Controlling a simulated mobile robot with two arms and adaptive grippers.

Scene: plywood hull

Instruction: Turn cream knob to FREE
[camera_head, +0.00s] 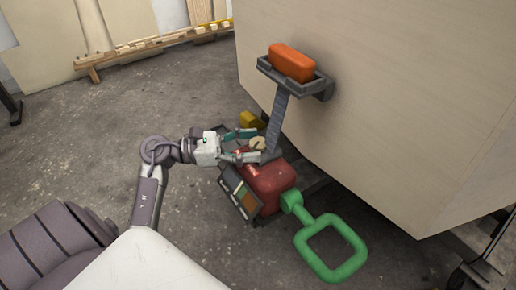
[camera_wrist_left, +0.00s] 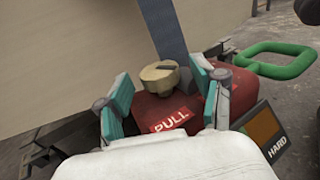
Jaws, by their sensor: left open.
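The cream knob (camera_wrist_left: 160,75) sits on top of a dark red box (camera_wrist_left: 172,112) marked PULL. In the left wrist view it stands between the two teal-padded fingers of my left gripper (camera_wrist_left: 165,97), which is open and does not visibly touch it. A dark mark shows on the knob's top; I see no FREE lettering. In the head view the knob (camera_head: 257,143) is small beside the fingers of my left gripper (camera_head: 249,146). The red box (camera_head: 270,183) lies below and to the right of the fingers. My right gripper is not in view.
A green loop handle (camera_head: 331,247) sticks out from the red box. A grey post rises behind the knob to a tray (camera_head: 322,82) holding an orange block (camera_head: 292,62). A panel (camera_wrist_left: 264,133) reads HARD. The plywood hull (camera_head: 400,110) stands close behind; open floor lies left.

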